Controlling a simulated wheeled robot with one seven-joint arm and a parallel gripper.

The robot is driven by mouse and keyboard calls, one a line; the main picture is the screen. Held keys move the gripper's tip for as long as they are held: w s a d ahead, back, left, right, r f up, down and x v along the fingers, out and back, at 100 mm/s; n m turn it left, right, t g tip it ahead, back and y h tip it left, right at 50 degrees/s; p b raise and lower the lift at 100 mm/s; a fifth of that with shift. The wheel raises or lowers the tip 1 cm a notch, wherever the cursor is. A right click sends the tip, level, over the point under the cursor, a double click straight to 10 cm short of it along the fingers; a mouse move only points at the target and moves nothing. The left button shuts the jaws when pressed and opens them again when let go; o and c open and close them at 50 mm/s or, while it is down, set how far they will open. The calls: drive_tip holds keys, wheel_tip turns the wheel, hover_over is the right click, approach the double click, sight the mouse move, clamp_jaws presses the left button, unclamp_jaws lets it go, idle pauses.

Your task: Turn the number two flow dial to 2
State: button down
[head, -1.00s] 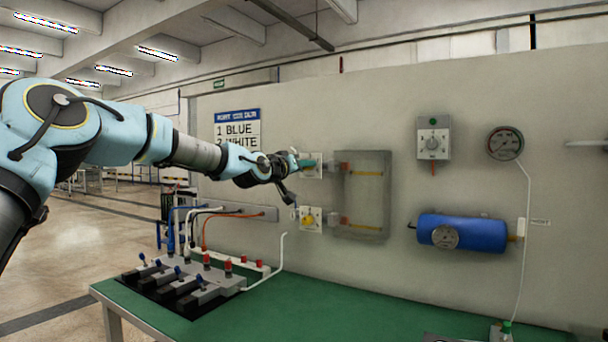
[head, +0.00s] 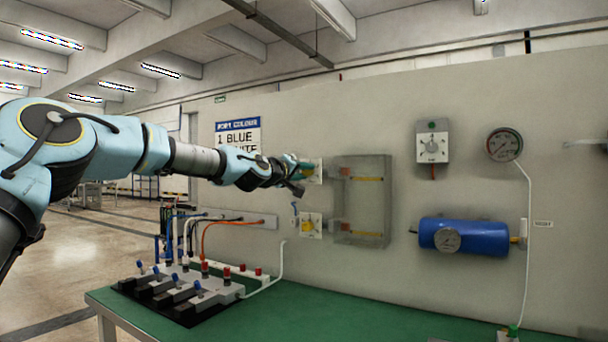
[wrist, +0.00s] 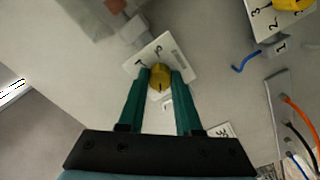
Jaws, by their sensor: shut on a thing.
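My gripper (head: 304,168) is at the upper of two dial plates on the wall. In the wrist view its two green fingers (wrist: 160,76) are shut on the sides of a yellow dial (wrist: 160,80). The dial has a dark mark towards the lower side of the picture. Its white plate (wrist: 184,58) carries numbers around the dial, partly hidden by the fingers and too blurred to read surely. A second yellow dial (head: 307,227) sits on the lower plate (head: 316,219), apart from my gripper; it also shows at the wrist view's top right corner (wrist: 292,4).
A clear-fronted box (head: 361,204) is right of the dials. A blue tank (head: 478,237) and round gauge (head: 504,145) are farther right. Below stands a green bench (head: 330,310) with a valve block (head: 185,290) and hoses. A colour sign (head: 238,137) hangs behind my arm.

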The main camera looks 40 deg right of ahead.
drive_tip(key=c, duration=0.6)
unclamp_jaws()
drive_tip(key=b+v, duration=0.4)
drive_tip(key=v, duration=0.6)
drive_tip(key=shift+a, duration=0.4)
drive_tip(key=shift+s, duration=0.1)
